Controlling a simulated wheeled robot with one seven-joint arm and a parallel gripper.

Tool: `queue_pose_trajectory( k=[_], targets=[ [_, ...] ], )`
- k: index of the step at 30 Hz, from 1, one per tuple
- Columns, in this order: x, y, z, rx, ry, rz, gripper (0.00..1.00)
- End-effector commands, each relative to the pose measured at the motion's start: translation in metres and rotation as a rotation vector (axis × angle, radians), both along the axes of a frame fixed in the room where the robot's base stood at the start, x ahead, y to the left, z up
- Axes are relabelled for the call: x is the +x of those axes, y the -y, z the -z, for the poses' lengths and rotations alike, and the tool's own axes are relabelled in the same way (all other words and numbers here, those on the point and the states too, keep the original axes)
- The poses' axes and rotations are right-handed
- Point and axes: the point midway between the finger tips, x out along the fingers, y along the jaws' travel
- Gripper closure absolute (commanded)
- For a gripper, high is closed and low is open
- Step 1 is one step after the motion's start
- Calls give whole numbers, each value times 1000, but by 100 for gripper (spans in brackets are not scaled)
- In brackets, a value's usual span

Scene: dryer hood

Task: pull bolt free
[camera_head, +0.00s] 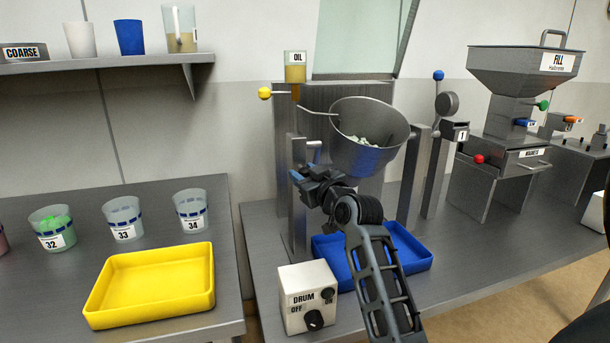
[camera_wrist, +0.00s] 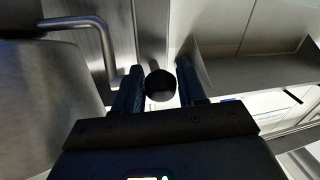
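The bolt shows in the wrist view as a round black knob (camera_wrist: 160,86), with a short grey piece just behind it. My gripper (camera_wrist: 160,72) has one dark blue finger on each side of the knob, with narrow gaps, so it looks open around it rather than clamped. In the head view my gripper (camera_head: 299,176) is at the front of the drum stand's left post (camera_head: 298,218), below the tilted metal drum (camera_head: 372,158). The bolt cannot be made out there, as my gripper and wrist cover that spot.
A blue tray (camera_head: 408,254) lies beneath the drum, behind my arm. A DRUM switch box (camera_head: 308,298) stands at the front. A yellow-knobbed lever (camera_head: 265,93) and an OIL cup (camera_head: 295,67) are above my gripper. A yellow tray (camera_head: 150,285) is on the left bench.

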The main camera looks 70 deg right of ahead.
Motion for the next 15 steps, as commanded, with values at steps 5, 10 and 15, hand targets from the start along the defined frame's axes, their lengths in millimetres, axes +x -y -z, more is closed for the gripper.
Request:
queue_pose_trajectory(
  k=[5,10,15],
  targets=[
    [0,0,0,0,0,0,77],
    [0,0,0,0,0,0,93],
    [0,0,0,0,0,0,100]
  ],
)
